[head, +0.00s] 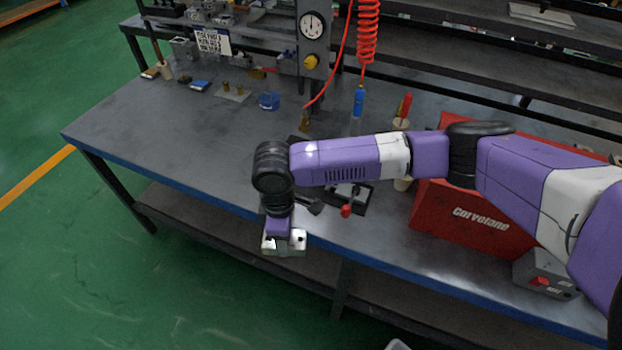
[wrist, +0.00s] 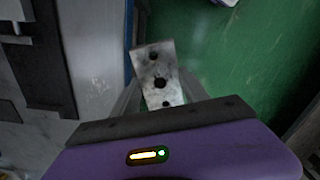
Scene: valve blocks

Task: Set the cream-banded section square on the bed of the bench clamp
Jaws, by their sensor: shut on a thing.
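My gripper (head: 281,232) is shut on a silver metal block (head: 291,245), held at the table's blue front edge, with green floor beyond. In the wrist view the block (wrist: 157,72) sits tilted between the two fingers of my gripper (wrist: 160,90), showing a pale face with several dark holes. No cream band can be made out on it. The bench clamp, a dark base with a red-tipped handle (head: 346,210), stands on the table right of my gripper, partly hidden by my arm. A dark plate (wrist: 45,50) at the wrist view's left seems part of it.
A red Corvelane case (head: 465,220) and a grey box with a red switch (head: 545,275) are at right. The table's left part (head: 165,125) is mostly clear.

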